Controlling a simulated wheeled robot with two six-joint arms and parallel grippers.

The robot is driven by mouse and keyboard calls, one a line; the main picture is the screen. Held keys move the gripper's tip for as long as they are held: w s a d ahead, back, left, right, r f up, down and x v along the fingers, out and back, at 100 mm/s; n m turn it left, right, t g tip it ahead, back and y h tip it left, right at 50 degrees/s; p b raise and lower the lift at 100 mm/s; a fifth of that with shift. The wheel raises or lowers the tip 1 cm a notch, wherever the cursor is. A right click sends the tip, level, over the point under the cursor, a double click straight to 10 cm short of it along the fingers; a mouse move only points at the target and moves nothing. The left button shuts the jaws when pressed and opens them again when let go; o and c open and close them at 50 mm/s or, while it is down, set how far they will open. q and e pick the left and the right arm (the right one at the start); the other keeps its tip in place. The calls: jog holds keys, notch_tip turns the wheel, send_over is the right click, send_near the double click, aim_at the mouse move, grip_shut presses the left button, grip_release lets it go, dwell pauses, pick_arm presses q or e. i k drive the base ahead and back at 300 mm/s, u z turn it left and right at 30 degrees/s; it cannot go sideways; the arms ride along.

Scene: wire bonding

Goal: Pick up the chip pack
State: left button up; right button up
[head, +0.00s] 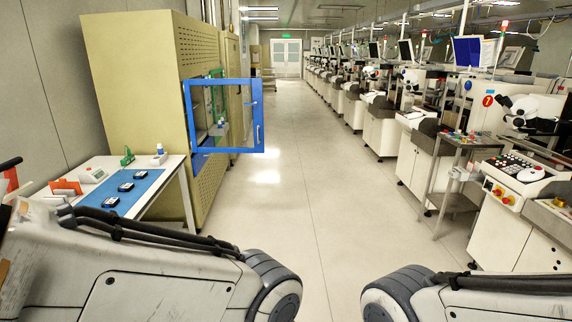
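Several small dark packs that look like chip packs lie on a blue mat (150,183) on the white table at the left of the head view. One pack (140,174) is at the back, one (125,187) in the middle and one (110,202) at the front. They lie apart from each other in a slanting row. Links of my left arm cross below the table, and part of my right arm shows at the lower right. Neither gripper shows, so I cannot tell their state.
The white table (173,172) also bears a small bottle (161,149), a green item (127,157), a white device (92,175) and orange-red holders (66,187). A beige cabinet (135,75) with an open blue-framed door (257,115) stands behind. The central aisle (300,160) is clear. Workstations line the right.

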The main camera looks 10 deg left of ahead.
aim_at(125, 187)
jog(key=i, duration=1.95)
jog(key=u, duration=0.6)
jog(key=i, duration=1.85)
jog(key=u, duration=1.65)
jog(key=i, duration=1.35)
jog(key=u, duration=0.6)
